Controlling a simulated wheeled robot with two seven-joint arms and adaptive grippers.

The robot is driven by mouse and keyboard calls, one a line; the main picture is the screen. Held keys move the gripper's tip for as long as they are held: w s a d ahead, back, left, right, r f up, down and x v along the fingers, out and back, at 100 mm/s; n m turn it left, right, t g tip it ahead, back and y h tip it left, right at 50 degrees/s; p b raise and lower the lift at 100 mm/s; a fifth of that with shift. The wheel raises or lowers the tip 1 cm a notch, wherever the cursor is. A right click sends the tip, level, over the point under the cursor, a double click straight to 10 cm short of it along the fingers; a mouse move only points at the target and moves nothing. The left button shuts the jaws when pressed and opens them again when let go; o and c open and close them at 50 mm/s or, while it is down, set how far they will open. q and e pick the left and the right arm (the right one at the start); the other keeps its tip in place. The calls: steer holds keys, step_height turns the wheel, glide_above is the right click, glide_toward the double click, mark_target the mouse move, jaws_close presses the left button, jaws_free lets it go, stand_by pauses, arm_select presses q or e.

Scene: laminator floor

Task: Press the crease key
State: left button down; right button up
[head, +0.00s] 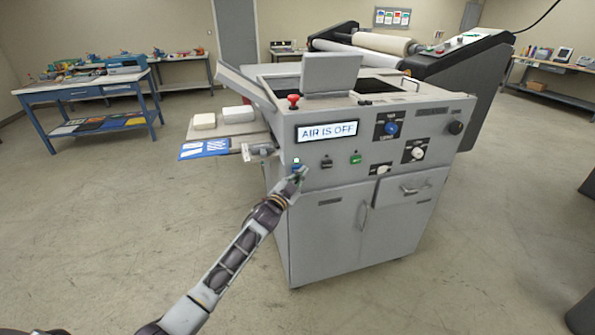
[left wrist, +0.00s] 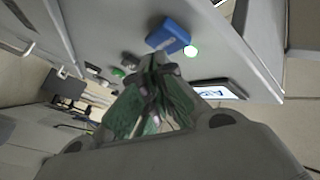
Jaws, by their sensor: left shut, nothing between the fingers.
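The grey machine (head: 345,225) has a front panel with a display (head: 328,131) reading "AIR IS OFF". Below it sit a blue key (head: 296,164) with a lit green lamp above, a black key (head: 326,162) and a green key (head: 356,158). Their labels are too small to read, so I cannot tell which is the crease key. My left gripper (head: 299,173) is shut and empty, at the panel by the blue key and partly covering it. In the left wrist view the blue key (left wrist: 168,35) is just beyond the fingertips (left wrist: 160,66); I cannot tell if they touch.
A red knob (head: 293,101) stands on the machine's top left. Blue and white dials (head: 391,128) are on the panel's right. A side shelf (head: 225,130) with white blocks juts out left. Grey floor (head: 130,220) is clear on the left.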

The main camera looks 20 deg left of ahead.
arm_select(q)
steer(key=shift+s+d, duration=0.15)
stand_by(0.3)
steer(key=shift+s+d+p, duration=0.35)
steer(key=shift+s+d, duration=0.2)
steer(key=shift+s, duration=0.25)
steer(key=shift+s+d+p, duration=0.3)
steer(key=shift+s+d, duration=0.25)
steer(key=shift+s, duration=0.3)
steer(key=shift+s+d+p, duration=0.35)
steer(key=shift+s+d, duration=0.2)
steer(key=shift+s, duration=0.25)
